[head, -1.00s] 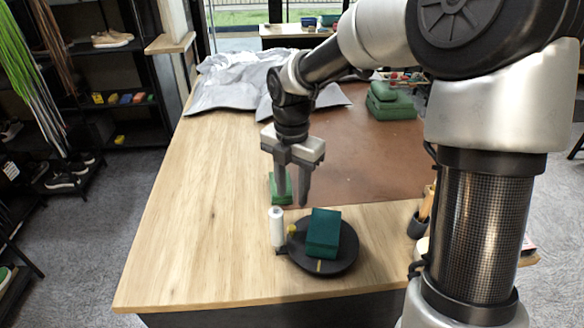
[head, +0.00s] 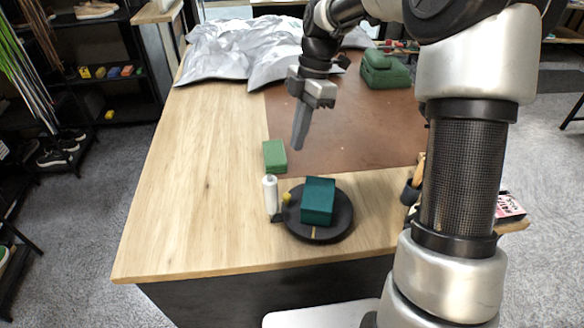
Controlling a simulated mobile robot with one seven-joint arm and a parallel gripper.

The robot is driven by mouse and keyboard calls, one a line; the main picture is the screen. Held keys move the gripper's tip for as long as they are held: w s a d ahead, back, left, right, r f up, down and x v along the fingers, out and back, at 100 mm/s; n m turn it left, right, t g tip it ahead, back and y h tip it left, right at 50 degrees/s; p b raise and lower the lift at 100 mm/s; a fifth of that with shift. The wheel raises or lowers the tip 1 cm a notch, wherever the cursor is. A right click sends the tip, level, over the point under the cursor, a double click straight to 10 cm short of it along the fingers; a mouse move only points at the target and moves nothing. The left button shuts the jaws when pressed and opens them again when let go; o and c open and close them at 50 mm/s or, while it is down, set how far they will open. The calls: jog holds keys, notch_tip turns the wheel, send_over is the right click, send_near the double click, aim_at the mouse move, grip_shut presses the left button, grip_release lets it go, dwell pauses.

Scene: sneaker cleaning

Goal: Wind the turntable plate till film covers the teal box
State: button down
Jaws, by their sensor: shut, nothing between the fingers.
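The teal box (head: 318,201) sits on the round black turntable plate (head: 318,232) near the front of the table. A yellow knob (head: 287,198) stands at the plate's left side, and a pale line marks its front. A white film roll (head: 270,194) stands upright just left of the plate. I see no film on the box's visible faces. My gripper (head: 298,146) is in the air above and behind the plate, apart from the box. Its fingers point down, seen nearly edge-on, and are shut with nothing held.
A green box (head: 275,157) lies on the table behind the roll. A brown mat (head: 350,130) covers the back right, with a larger green item (head: 385,70) on it. A crumpled grey sheet (head: 240,55) lies at the back. The table's left side is clear.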

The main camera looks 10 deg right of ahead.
jog(key=w+d+f+m+g+y, duration=0.1)
jog(key=w+d+f+m+y, duration=0.4)
jog(key=m, duration=0.3)
send_near(294, 195)
jog(key=shift+h, duration=0.4)
jog(key=a, duration=0.1)
jog(key=w+a+f, duration=0.1)
jog(key=a+f, duration=0.1)
jog(key=shift+w+a, duration=0.15)
jog(key=shift+a, duration=0.25)
jog(key=s, duration=0.1)
jog(key=s+a, duration=0.1)
jog(key=s, duration=0.1)
jog(key=shift+a+f, duration=0.1)
jog(key=shift+a, duration=0.15)
jog(key=shift+s+a+f, duration=0.1)
jog(key=shift+s+a, duration=0.05)
jog(key=shift+s, duration=0.1)
jog(key=shift+s+a, duration=0.1)
jog(key=shift+a, duration=0.05)
